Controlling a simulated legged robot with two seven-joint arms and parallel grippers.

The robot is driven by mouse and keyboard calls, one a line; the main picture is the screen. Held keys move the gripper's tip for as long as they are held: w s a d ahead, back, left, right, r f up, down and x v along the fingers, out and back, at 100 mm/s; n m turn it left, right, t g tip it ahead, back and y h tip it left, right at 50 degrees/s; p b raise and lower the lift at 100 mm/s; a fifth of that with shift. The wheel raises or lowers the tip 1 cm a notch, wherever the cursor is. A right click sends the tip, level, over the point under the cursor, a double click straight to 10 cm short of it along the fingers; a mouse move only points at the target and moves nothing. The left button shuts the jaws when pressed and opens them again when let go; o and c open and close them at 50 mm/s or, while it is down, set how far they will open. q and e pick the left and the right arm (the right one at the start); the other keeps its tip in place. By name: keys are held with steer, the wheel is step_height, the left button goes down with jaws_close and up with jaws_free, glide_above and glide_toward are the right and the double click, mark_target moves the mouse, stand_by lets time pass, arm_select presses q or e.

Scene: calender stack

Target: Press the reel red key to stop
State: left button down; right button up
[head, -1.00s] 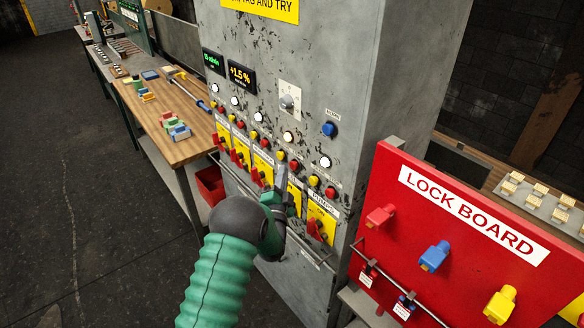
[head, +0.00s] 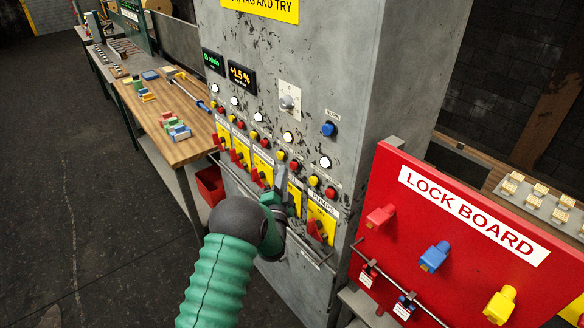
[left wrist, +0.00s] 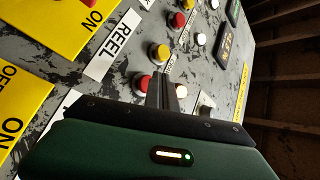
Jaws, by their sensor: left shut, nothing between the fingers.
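The white REEL label (left wrist: 113,46) shows in the left wrist view, with a yellow key (left wrist: 158,53) and a red key (left wrist: 141,83) beside it. In the head view a matching red key (head: 294,166) sits on the grey cabinet (head: 345,80), just above my left gripper (head: 282,178). My left gripper is shut and empty, its fingers pointing at the cabinet face. In the left wrist view the fingertips (left wrist: 167,80) appear right next to the red key. I cannot tell whether they touch it. My right gripper is not in view.
Other yellow and red keys, white lamps and yellow switch panels (head: 319,222) line the cabinet. A red lock board (head: 400,250) with coloured locks stands close on the right. A wooden workbench (head: 185,150) and a red bin (head: 210,185) are at the left.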

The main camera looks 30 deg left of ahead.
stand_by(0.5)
arm_select(q)
steer(key=shift+w+d+r+b, duration=0.1)
steer(key=shift+w+d+b, duration=0.15)
steer(key=shift+w+b, duration=0.1)
steer(key=shift+w+d+b, duration=0.15)
steer(key=shift+w+b, duration=0.25)
steer(key=shift+w, duration=0.1)
stand_by(0.6)
steer(key=shift+s, duration=0.15)
steer(key=shift+s+a, duration=0.3)
steer(key=shift+s, duration=0.45)
